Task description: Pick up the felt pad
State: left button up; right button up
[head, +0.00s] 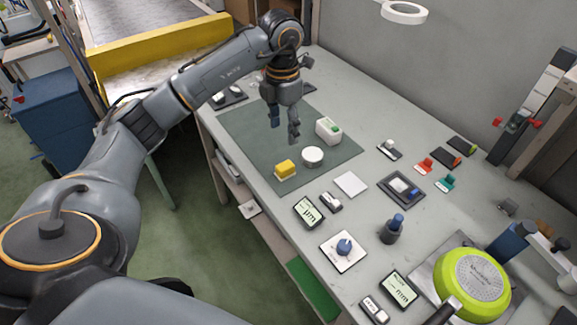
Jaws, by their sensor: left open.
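A flat white square (351,183) lies on the grey bench right of the green mat (245,130); it looks most like the felt pad, though I cannot be sure. My left gripper (284,128) is open, pointing down above the mat, left of the white box and beyond the round piece. Nothing shows between its fingers. My right gripper is out of view.
Two gauges with displays (308,211) (401,288), a blue knob on a white plate (344,247) and a dark tray (402,189) stand on the bench. A yellow-edged conveyor (160,47) is at the back left.

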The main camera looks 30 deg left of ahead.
pick_arm(q)
jog(key=p, duration=0.1)
send_over(285, 165)
jog(key=f, duration=0.8)
jog(key=shift+s+a, duration=0.1)
jog(key=shift+a, duration=0.1)
jog(key=shift+d+f, duration=0.1)
jog(key=shift+f, duration=0.35)
notch_tip(285, 165, down, 4)
jog(key=shift+d+r+p, duration=0.1)
jog(key=shift+r+p, duration=0.05)
jog(key=shift+p, duration=0.65)
jog(key=shift+f, duration=0.45)
grip_shut()
